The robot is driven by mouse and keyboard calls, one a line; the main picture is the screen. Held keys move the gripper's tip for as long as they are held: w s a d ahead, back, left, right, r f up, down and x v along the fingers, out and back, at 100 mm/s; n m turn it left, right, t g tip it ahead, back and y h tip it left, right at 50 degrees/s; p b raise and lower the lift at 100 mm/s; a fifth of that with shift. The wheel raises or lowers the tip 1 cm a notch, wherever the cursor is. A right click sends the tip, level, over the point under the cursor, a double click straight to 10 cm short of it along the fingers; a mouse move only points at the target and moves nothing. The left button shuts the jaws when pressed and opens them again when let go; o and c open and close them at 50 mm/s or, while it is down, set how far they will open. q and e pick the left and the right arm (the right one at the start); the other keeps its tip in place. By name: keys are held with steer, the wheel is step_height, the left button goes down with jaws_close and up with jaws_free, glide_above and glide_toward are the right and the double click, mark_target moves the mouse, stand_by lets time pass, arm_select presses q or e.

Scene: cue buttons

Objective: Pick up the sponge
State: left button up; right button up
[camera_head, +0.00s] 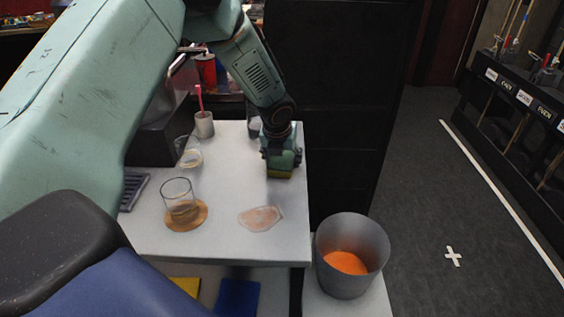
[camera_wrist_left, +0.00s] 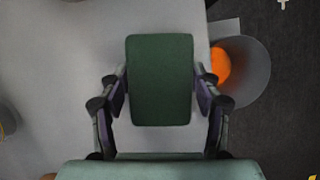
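The sponge (camera_head: 280,174) has a green top and a yellow underside. In the head view it is under my left gripper (camera_head: 282,157), near the right edge of the white table (camera_head: 225,239). In the left wrist view the green face of the sponge (camera_wrist_left: 160,80) lies between the two fingers of my left gripper (camera_wrist_left: 160,88). I cannot tell whether the sponge touches the table. My right gripper is not in view.
A glass (camera_head: 178,195) on a round coaster (camera_head: 187,218), another glass (camera_head: 188,152), a cup with a pink brush (camera_head: 204,125) and a flat translucent piece (camera_head: 261,217) are on the table. A grey bin (camera_head: 352,240) with orange inside stands beyond the right edge.

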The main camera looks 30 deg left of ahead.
mark_target(282, 158)
arm_select(q)
steer(key=shift+c, duration=1.1)
steer(key=shift+r+b, duration=0.35)
steer(key=shift+b, duration=0.05)
step_height(282, 158, up, 9)
steer(key=p, duration=0.3)
steer(key=shift+r, duration=0.4)
steer(key=shift+o, duration=0.9)
steer(key=c, duration=0.5)
